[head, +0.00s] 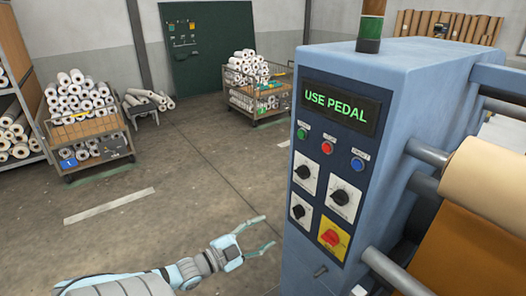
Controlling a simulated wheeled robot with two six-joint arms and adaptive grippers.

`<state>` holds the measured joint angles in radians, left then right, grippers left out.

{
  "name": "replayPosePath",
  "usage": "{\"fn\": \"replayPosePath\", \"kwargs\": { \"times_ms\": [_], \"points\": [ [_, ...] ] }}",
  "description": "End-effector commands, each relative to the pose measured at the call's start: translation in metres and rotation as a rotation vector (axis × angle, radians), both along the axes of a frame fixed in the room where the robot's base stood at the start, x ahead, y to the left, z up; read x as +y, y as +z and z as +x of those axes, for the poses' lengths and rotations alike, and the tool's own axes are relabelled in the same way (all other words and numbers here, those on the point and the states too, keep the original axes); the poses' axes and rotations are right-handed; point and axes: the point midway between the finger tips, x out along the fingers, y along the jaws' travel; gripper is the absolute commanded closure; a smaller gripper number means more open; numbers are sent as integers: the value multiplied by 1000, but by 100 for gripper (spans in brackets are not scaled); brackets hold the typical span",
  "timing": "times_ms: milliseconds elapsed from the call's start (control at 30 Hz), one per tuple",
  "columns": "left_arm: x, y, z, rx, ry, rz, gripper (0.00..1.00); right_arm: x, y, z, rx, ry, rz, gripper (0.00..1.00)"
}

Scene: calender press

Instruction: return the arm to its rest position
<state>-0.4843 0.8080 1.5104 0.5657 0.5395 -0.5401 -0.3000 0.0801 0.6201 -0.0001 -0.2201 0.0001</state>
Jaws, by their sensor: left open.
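My left gripper (262,237) is in the lower middle of the head view. Its two thin, pale blue-green fingers are spread apart, with nothing between them. It is in front of the floor, just left of the blue calender press (408,100), with a gap showing between the fingertips and the press. My left arm reaches in from the bottom left. My right gripper is not in the view.
The press panel has a display (337,105) reading "USE PEDAL", buttons, black knobs and a red switch (331,237) on yellow. Rollers stick out on the right, one with a cream roll (487,175). Carts of rolls (95,135) stand behind. The floor (160,185) at left is clear.

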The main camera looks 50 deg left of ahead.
Motion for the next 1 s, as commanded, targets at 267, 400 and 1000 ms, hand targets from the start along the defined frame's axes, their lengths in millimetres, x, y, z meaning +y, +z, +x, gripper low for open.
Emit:
{"fn": "replayPosePath", "kwargs": {
  "times_ms": [267,400,1000],
  "points": [
    [0,0,0,0,0,-1,46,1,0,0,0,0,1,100],
    [5,-18,-2,79,15,-49,46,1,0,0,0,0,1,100],
    [-94,-400,-343,1363,709,-389,46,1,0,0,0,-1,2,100]
  ]
}}
